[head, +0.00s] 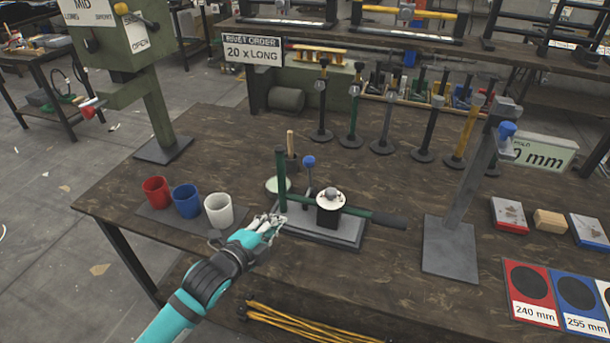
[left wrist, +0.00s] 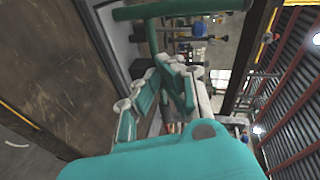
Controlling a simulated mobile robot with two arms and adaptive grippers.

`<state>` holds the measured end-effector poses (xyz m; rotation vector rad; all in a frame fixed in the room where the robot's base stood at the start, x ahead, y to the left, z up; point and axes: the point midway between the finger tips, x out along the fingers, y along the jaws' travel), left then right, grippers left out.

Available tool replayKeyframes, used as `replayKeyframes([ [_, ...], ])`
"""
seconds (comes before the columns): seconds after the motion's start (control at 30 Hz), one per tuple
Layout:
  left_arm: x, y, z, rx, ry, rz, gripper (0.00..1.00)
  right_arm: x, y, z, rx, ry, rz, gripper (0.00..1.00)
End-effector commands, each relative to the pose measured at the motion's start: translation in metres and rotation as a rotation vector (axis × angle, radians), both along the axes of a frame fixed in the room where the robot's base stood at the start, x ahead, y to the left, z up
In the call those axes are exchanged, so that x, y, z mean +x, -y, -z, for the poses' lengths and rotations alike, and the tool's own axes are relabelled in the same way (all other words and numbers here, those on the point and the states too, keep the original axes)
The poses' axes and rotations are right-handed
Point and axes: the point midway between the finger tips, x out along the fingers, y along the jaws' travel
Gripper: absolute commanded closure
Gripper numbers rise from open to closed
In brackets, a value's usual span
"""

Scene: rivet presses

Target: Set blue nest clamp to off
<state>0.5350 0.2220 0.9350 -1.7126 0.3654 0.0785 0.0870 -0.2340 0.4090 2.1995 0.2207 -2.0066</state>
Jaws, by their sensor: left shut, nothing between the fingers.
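A blue ball knob (head: 309,161) on a thin upright dark stem stands at the back of the fixture in the middle of the table. A similar blue knob shows near the top of the left wrist view (left wrist: 199,29). The fixture has a grey base plate (head: 345,232), a green post (head: 281,180) and a green lever with a dark grip (head: 389,220). My left gripper (head: 270,223) is shut and empty at the front left corner of the base plate, below and left of the blue knob. Whether it touches the plate is unclear. My right gripper is not in view.
Red (head: 156,191), blue (head: 186,201) and white (head: 219,210) cups stand left of my gripper. Several upright tools stand behind the fixture.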

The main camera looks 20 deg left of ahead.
Motion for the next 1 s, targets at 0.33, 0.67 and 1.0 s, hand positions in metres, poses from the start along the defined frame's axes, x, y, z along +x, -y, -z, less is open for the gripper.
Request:
replayKeyframes([
  [0.33,0.037,-0.001,-0.033,0.149,0.175,0.062,1.00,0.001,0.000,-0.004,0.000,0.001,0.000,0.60],
  [0.67,0.103,0.015,-0.025,0.147,0.172,0.059,1.00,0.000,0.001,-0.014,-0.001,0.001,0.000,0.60],
  [1.0,0.150,0.026,-0.028,0.148,0.170,0.061,1.00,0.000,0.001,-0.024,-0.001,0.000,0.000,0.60],
])
